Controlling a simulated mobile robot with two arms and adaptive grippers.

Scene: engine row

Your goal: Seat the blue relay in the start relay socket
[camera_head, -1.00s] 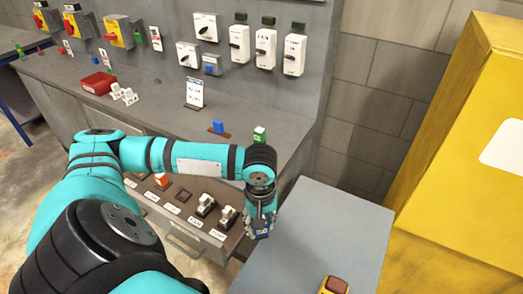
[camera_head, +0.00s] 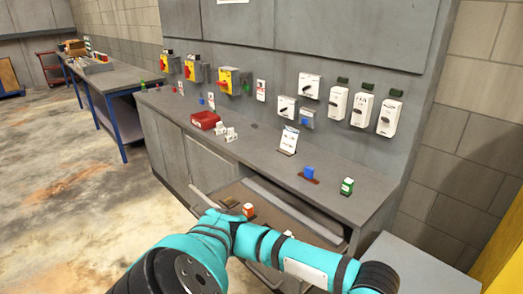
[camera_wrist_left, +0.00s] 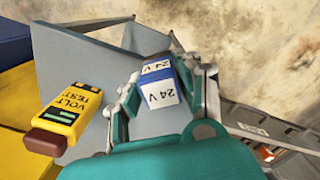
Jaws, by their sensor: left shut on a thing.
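In the left wrist view my left gripper (camera_wrist_left: 165,88) is shut on the blue relay (camera_wrist_left: 165,98). The relay has a blue body and white faces marked "24 V", and sits between the two fingers. In the head view my left arm runs along the bottom to the right; its gripper and the held relay are out of frame. I cannot tell which part is the start relay socket.
A yellow volt tester (camera_wrist_left: 62,117) lies on a grey surface (camera_wrist_left: 85,72). An open drawer (camera_head: 228,190) holds an orange relay (camera_head: 248,210). On the bench (camera_head: 250,150) are a red bin (camera_head: 205,120), white relays (camera_head: 231,134), a sign (camera_head: 289,140) and a green relay (camera_head: 346,187).

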